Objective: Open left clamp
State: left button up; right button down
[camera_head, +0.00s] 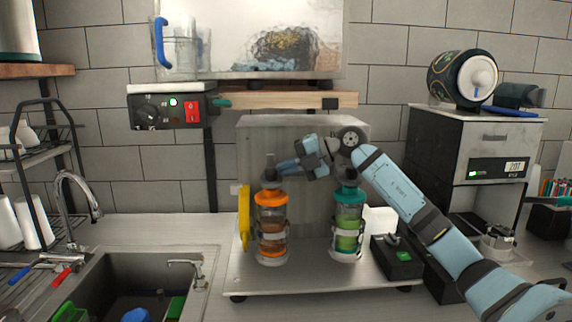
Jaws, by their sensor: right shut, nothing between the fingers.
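The sealer (298,272) is a metal machine with a flat base and a tall back panel. Two clear cups stand on it in holders. The left cup (271,228) has an orange lid and orange-brown contents. The right cup (347,222) has a teal lid and green contents. Dark clamp parts sit above each lid; the left clamp (269,174) is partly beside my gripper. My right gripper (284,165) reaches in from the right, its fingers shut and empty, at the top of the left clamp. I cannot tell whether they touch. My left gripper is not in view.
A yellow part (244,218) stands at the sealer's left side. A black box with a green button (403,255) is at its right. A sink (140,270) lies to the left. A wooden shelf (290,100) hangs above, and a grinder-like machine (480,150) stands right.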

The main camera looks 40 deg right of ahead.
aim_at(270, 173)
jog(key=shift+a, duration=0.1)
dwell(0.4)
jog(key=shift+w+a+r+m+t+h+p, duration=0.1)
jog(key=shift+w+a+m+t+h+p, duration=0.15)
jog(key=shift+a+m+t+h+p, duration=0.35)
jog(key=shift+w+a+m+t+h+p, duration=0.3)
jog(key=shift+a+m+h, duration=0.15)
jog(key=shift+m+h, duration=0.35)
jog(key=shift+w+a+p, duration=0.45)
jog(key=shift+a, duration=0.2)
jog(key=shift+w+a+p, duration=0.35)
jog(key=shift+w+a, duration=0.2)
jog(key=shift+w, duration=0.1)
jog(key=w+a+p, duration=0.2)
jog(key=w+p, duration=0.1)
jog(key=w, duration=0.4)
jog(key=shift+w, duration=0.3)
jog(key=shift+w+d+r, duration=0.1)
jog(key=shift+d, duration=0.05)
